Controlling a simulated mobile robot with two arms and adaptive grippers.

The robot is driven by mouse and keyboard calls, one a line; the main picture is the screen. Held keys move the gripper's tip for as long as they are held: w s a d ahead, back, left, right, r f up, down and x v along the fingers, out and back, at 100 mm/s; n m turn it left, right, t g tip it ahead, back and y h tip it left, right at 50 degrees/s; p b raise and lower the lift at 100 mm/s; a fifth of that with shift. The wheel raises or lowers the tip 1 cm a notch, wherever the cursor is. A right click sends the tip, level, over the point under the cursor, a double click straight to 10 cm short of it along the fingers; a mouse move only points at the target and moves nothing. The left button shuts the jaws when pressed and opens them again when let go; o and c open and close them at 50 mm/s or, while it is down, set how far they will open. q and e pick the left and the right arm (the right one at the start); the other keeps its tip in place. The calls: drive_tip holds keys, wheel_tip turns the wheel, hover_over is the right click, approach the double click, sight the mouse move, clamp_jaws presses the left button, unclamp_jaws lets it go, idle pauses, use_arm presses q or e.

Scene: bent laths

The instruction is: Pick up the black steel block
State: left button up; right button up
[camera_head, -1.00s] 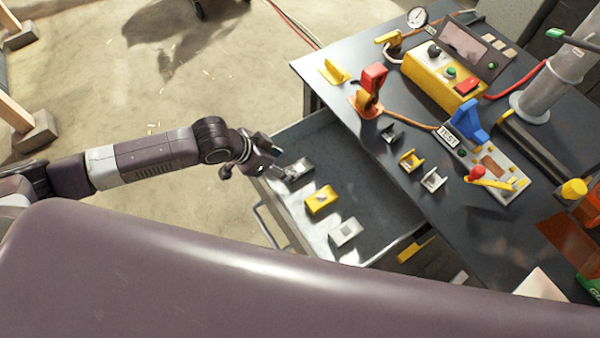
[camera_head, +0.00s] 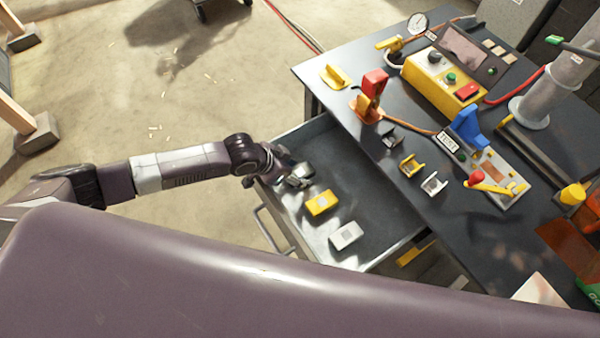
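An open grey drawer (camera_head: 375,215) holds a row of small blocks. A yellow block (camera_head: 320,202) and a silver block (camera_head: 346,235) lie clear in it. The fingers are too small and dark to tell open from shut. My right gripper is not in view.
The dark workbench (camera_head: 340,110) stands right of the drawer. It carries black (camera_head: 391,139), yellow (camera_head: 411,166) and silver (camera_head: 433,184) brackets, a red-handled clamp (camera_head: 373,88), a blue-handled test fixture (camera_head: 467,130) and a yellow control box (camera_head: 440,80). The drawer's right part is bare.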

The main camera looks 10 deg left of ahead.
use_arm(q)
drive_tip(key=c, duration=1.2)
drive_tip(key=shift+r, duration=0.1)
